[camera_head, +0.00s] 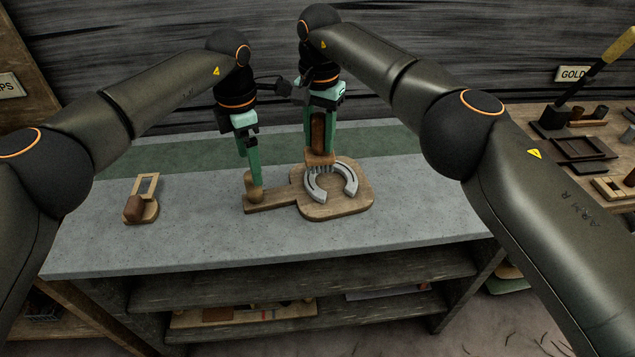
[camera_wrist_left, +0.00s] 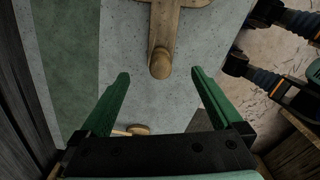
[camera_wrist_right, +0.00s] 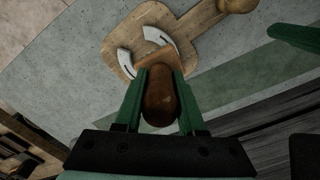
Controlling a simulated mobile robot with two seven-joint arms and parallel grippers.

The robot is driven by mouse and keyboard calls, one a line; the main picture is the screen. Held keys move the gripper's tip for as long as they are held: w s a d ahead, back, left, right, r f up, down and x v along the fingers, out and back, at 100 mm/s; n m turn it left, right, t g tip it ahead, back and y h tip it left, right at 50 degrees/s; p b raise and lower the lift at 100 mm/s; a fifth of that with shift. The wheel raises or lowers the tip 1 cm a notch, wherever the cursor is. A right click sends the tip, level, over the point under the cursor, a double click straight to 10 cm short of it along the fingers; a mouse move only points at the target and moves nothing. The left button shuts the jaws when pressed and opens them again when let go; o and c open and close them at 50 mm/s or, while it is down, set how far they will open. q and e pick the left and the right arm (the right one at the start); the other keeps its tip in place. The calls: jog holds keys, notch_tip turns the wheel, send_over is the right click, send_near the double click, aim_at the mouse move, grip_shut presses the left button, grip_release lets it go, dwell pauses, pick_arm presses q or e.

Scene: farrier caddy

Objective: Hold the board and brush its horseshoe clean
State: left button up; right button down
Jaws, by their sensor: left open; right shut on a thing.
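The wooden board (camera_head: 350,203) lies flat on the grey counter, its handle (camera_head: 272,202) pointing left and ending in a round knob (camera_wrist_left: 160,64). A grey horseshoe (camera_head: 349,179) lies on the board; part of it shows in the right wrist view (camera_wrist_right: 163,39). My right gripper (camera_wrist_right: 160,75) is shut on the brown handle of the brush (camera_wrist_right: 160,102). The brush's bristle end (camera_head: 320,163) is at the horseshoe, over its left and rear part; contact is hard to tell. My left gripper (camera_wrist_left: 160,75) is open, its fingers spread on either side of the knob's line, with the knob between or just beyond the tips.
A small wooden holder (camera_head: 142,209) with a brown block stands at the counter's left. Free counter (camera_head: 220,245) lies in front of the board. A green strip runs along the back.

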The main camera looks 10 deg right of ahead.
aim_at(319, 115)
jog(key=shift+r+p, duration=2.35)
jog(key=shift+r, duration=0.3)
pick_arm(q)
notch_tip(319, 115, up, 6)
jog(key=shift+r, duration=0.25)
pick_arm(e)
jog(key=shift+f, duration=0.1)
pick_arm(q)
jog(key=shift+s+f, duration=0.1)
pick_arm(e)
jog(key=shift+s, duration=0.1)
